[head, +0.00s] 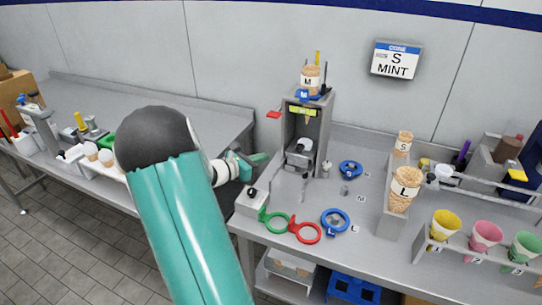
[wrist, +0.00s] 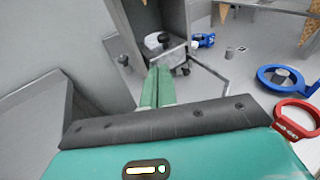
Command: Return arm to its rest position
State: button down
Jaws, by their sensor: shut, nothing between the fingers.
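My arm (head: 190,215) crosses the head view from the bottom centre, its teal link and dark round joint in front of the left counter. My gripper (head: 262,157) shows small at the arm's end, just left of the grey machine. In the wrist view my gripper (wrist: 158,70) has its two green fingers together with nothing between them. The fingers point toward the base of the grey machine (wrist: 165,45), apart from the ring holders. Part of the wrist is hidden behind my own arm in the head view.
The grey machine (head: 306,130) carries a cone marked M (head: 310,78). Red (head: 305,232), green (head: 275,222) and blue (head: 335,221) ring holders lie on the right counter. Cones marked S (head: 403,143) and L (head: 404,188) stand farther right. A gap separates the two counters.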

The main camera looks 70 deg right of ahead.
jog(key=shift+w+a, duration=0.1)
jog(key=shift+a, duration=0.1)
jog(key=w+a+r+m+t+y, duration=0.2)
jog(key=w+a+m, duration=0.1)
jog(key=a, duration=0.6)
jog(key=w+a+r+m+t+y, duration=0.2)
jog(key=w+a+t, duration=0.1)
jog(key=a, duration=0.6)
jog(key=w+a+r+m+t+y, duration=0.2)
jog(key=w+a+r+m, duration=0.1)
jog(key=a, duration=0.6)
jog(key=a+r+m+t+y, duration=0.1)
jog(key=a+r+t+y, duration=0.1)
jog(key=a, duration=1.2)
jog(key=s+a+r+m+t+y, duration=0.1)
jog(key=a+t+y, duration=0.4)
jog(key=a, duration=1)
jog(key=shift+s+r+m+y, duration=0.25)
jog(key=shift+r+m+y, duration=0.15)
jog(key=shift+r+m, duration=0.4)
